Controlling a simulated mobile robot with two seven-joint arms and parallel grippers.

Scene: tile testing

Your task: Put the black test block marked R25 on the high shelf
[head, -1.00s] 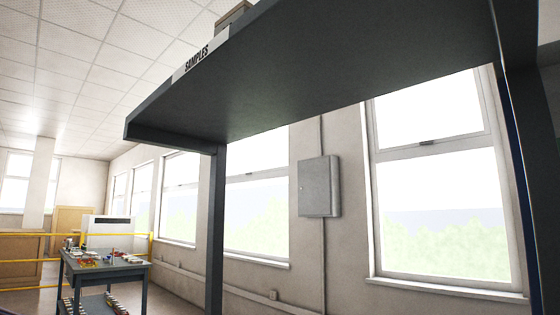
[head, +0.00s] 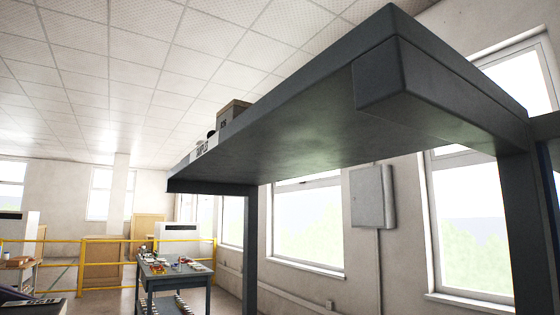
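The high shelf (head: 290,140) is a dark grey slab on posts, seen from below at close range in the head view. A partly hidden white label, reading SAMPLES in the earlier frame, shows on its far front edge (head: 200,148). A brownish box (head: 233,112) with small dark marking and a small dark item (head: 211,134) stand on top near that edge; the box's marking is too small to read. Most of the shelf top is hidden from below. I cannot identify the black R25 block. Neither gripper is in view.
A grey work table (head: 172,277) with several small items stands beyond the shelf. Yellow railings (head: 105,240) run behind it. Another table with items (head: 18,265) is at the left edge. A grey wall box (head: 371,197) hangs between windows. Shelf posts (head: 250,250) stand close by.

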